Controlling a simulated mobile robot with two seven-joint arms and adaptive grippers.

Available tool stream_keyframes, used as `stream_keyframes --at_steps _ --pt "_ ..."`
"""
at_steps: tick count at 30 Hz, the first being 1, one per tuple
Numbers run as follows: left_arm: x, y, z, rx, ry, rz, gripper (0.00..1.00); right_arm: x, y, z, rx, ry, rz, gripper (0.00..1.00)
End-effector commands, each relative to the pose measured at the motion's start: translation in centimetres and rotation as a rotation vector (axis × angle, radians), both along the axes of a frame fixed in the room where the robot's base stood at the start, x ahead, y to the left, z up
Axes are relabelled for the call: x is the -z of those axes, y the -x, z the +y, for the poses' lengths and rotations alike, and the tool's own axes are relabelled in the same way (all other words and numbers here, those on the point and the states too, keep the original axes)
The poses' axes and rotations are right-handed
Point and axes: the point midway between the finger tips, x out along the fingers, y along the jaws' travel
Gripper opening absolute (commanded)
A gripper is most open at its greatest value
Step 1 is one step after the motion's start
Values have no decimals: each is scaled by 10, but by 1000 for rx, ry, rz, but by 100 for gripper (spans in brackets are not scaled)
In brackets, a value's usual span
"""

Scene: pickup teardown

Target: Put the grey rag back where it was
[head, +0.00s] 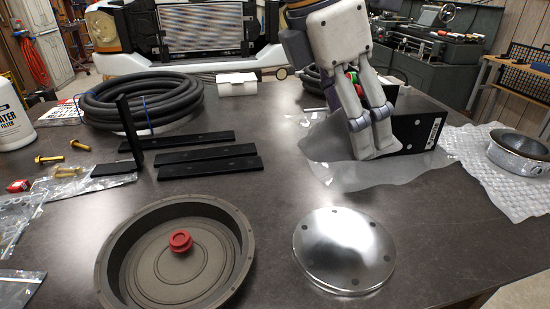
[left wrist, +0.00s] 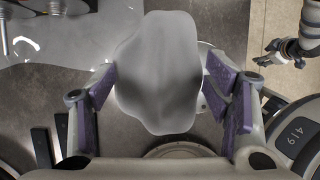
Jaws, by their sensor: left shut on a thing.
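The grey rag (left wrist: 160,75) hangs between the purple-padded fingers of my left gripper (left wrist: 160,98) in the left wrist view. It is a smooth, folded, opaque grey shape. In the head view my left gripper (head: 372,140) points down at the back right of the table, its fingers shut. Grey cloth-like material (head: 325,142) shows around its fingers, over or beside a clear plastic sheet; I cannot tell where one ends. What looks like my right gripper (left wrist: 285,50) shows at the upper right of the left wrist view, its jaws unclear.
A black box with a label (head: 415,130) stands just right of the gripper. A shiny domed lid (head: 344,250) and a round brown pan (head: 222,275) lie in front. Black flat bars (head: 210,170) and a coiled hose (head: 180,90) lie left. A metal ring (head: 520,155) rests on bubble wrap.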

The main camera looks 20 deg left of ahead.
Motion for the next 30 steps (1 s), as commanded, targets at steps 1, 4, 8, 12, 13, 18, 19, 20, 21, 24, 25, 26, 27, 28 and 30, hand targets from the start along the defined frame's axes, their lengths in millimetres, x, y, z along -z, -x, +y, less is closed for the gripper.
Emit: stream_keyframes --at_steps 1,4,8,12,13,18,19,20,21,24,25,26,27,28,30 --pt "-1 0 -1 9 1 -1 48 0 0 0 0 0 1 45" --pt "2 -5 2 18 3 -1 48 2 2 0 0 1 6 45" --pt "22 -33 25 15 5 7 49 7 8 0 1 1 30 45" --pt "43 -67 54 13 4 8 49 14 15 0 1 1 54 45" --pt "47 -74 60 14 3 7 49 15 16 0 1 1 58 45" --pt "76 -91 75 18 3 2 49 17 19 0 1 0 68 45" --pt "78 -92 76 18 2 1 49 18 19 0 1 0 68 45" --pt "80 -94 77 18 2 0 49 18 19 0 1 0 69 45" --pt "85 -97 80 17 2 2 49 18 20 0 1 0 72 45" --pt "104 -108 90 15 1 3 49 21 23 0 0 1 82 45" --pt "110 -107 89 19 0 2 49 20 22 0 0 1 79 45" --pt "115 -107 88 20 0 0 49 20 21 0 1 0 77 45" --pt "122 -106 88 20 0 0 49 20 21 0 1 0 76 45" --pt "124 -107 88 19 1 -2 49 19 21 0 1 0 75 45" --pt "128 -106 88 20 2 -4 49 19 20 0 1 0 74 45"
